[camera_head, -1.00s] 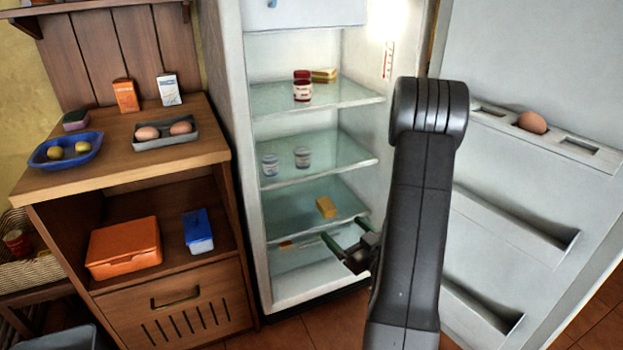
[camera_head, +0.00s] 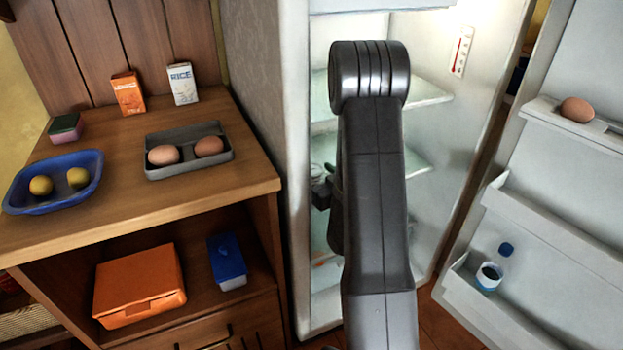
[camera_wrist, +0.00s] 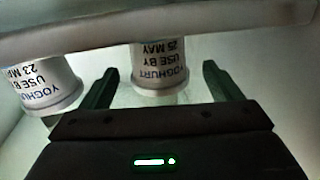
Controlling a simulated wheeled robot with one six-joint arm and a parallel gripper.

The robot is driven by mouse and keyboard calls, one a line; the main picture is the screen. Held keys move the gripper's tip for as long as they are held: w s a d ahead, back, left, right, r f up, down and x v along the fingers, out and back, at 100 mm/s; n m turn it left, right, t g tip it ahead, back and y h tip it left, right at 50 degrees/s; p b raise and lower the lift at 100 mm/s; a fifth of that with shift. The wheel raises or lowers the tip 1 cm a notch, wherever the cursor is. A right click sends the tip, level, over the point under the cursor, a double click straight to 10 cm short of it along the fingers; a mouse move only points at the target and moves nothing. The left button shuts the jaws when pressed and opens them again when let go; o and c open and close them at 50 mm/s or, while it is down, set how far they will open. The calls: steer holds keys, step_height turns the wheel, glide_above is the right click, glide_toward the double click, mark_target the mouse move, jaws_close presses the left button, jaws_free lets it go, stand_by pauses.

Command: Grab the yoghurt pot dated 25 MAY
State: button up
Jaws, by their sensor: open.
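In the wrist view the yoghurt pot marked 25 MAY (camera_wrist: 160,65) appears upside down. The open fingers of my gripper (camera_wrist: 160,70) show on either side of it, with no clear contact. A second yoghurt pot (camera_wrist: 42,85), its label reading 23 and a partly legible month, is to the left, outside the left finger. A pale shelf edge (camera_wrist: 230,22) crosses the top of the picture and hides part of both pots. In the head view my arm covers most of the fridge shelves, and the pots cannot be made out clearly.
A wooden cabinet (camera_head: 240,190) at left carries an egg tray (camera_head: 190,170) and a blue dish (camera_head: 50,205).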

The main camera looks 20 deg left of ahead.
steer(key=shift+w+a, duration=0.3)
steer(key=shift+a, duration=0.15)
steer(key=c, duration=1.2)
steer(key=shift+o, duration=0.2)
